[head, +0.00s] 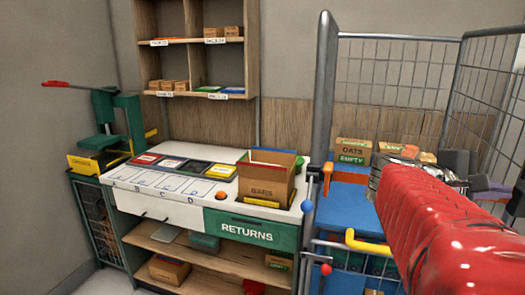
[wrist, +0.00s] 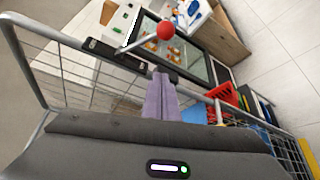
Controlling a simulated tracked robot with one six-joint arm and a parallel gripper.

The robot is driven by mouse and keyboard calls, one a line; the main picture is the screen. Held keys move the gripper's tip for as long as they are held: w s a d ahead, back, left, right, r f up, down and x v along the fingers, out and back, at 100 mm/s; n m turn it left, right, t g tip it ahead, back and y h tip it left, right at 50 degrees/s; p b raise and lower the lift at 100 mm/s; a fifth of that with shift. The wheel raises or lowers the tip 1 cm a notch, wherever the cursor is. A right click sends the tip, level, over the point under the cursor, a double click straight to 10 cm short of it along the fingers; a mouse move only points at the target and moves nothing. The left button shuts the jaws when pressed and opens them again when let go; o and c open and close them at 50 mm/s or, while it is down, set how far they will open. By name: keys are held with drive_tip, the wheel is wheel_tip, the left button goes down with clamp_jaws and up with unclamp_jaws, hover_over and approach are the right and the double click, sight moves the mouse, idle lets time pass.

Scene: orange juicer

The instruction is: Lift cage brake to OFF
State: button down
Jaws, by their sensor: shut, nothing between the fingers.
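A roll cage of grey tubes and wire mesh (head: 322,100) stands at the right in the head view. On its left side are a red ball knob (head: 326,270), a blue ball knob (head: 307,206) and an orange lever (head: 327,172). In the wrist view a red ball knob (wrist: 166,31) on a thin metal rod joins a dark block on the cage rail. I read no OFF mark and cannot tell which knob is the brake. My gripper (wrist: 161,76) is shut and empty, its purple fingers just below the rod in the picture. The head view shows it partly behind my red-sleeved arm (head: 490,188).
The cage holds blue crates and cartons marked OATS (head: 353,150). A yellow handle (head: 368,245) juts from its front. Left of it is a counter with a BARS carton (head: 268,182) and a green RETURNS panel (head: 246,230). A green press (head: 112,118) stands at far left.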

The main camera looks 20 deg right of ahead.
drive_tip(key=x, duration=1)
drive_tip(key=s, duration=0.1)
drive_tip(key=s+a+r, duration=0.1)
drive_tip(key=s+a, duration=0.1)
drive_tip(key=shift+s+r, duration=0.1)
drive_tip(key=shift+r, duration=0.2)
idle(0.3)
drive_tip(key=shift+s+r, duration=0.1)
drive_tip(key=shift+s, duration=0.05)
